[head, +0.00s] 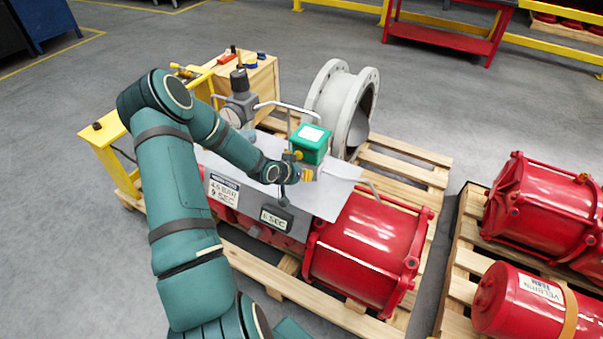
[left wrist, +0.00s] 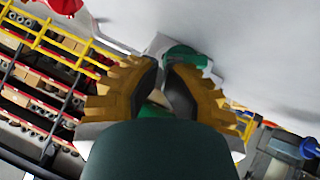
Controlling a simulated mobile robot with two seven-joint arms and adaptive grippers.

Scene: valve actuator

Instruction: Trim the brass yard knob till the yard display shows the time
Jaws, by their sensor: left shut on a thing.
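My left gripper (head: 306,175) reaches over the grey panel on the red actuator, just below the green box (head: 311,142). Its orange fingers (left wrist: 162,95) are closed in the left wrist view, with a green round part just beyond their tips. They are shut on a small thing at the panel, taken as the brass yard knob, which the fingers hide. The display (head: 275,219) hangs on the front of the actuator and seems to read "6 SEC"; its first character is unclear. A white sign (head: 223,190) to its left seems to read "45 BAR 9 SEC". My right gripper is not in view.
The red actuator (head: 365,245) lies on a wooden pallet (head: 400,160). A yellow stand (head: 105,140) is at left; more red cylinders (head: 530,300) are at right.

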